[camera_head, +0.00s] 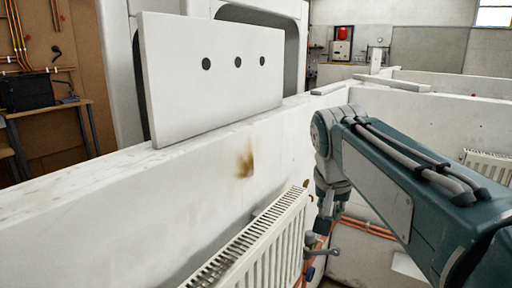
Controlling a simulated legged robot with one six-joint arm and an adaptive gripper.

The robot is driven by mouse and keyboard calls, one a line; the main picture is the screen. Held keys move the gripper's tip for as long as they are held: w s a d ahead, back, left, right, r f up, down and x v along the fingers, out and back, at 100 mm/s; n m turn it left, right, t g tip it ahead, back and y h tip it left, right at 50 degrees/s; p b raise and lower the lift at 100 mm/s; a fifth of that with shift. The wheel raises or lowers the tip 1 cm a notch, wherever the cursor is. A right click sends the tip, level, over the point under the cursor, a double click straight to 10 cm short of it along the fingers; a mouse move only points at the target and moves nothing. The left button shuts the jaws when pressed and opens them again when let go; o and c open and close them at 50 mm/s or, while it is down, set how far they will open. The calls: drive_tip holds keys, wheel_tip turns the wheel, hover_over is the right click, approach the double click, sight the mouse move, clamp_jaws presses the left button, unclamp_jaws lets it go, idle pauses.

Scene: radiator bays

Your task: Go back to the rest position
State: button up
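My teal and grey arm reaches in from the right edge. Its wrist bends down, and my gripper (322,222) hangs at the right end of a white ribbed radiator (262,245). The gripper is small and dark here, and I cannot tell whether its fingers are apart or closed, or whether it touches anything. Just below it are a grey pipe valve with a lever (322,252) and a blue knob (310,273). The arm partly hides the bay behind it.
A stained white partition wall (150,215) runs along the radiator. A white panel with three dark holes (215,75) stands on its top. Orange pipes (368,228) and another radiator (488,165) are behind the arm. A workbench (45,112) stands at the far left.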

drive_tip(key=s+f+n, duration=0.2)
drive_tip(key=s+f, duration=0.5)
drive_tip(key=s, duration=0.2)
drive_tip(key=s+d+f+n+t+y, duration=0.1)
drive_tip(key=s+f+n, duration=0.1)
drive_tip(key=s+f, duration=0.5)
drive_tip(key=s, duration=0.2)
drive_tip(key=shift+s+y, duration=0.3)
drive_tip(key=shift+s, duration=0.05)
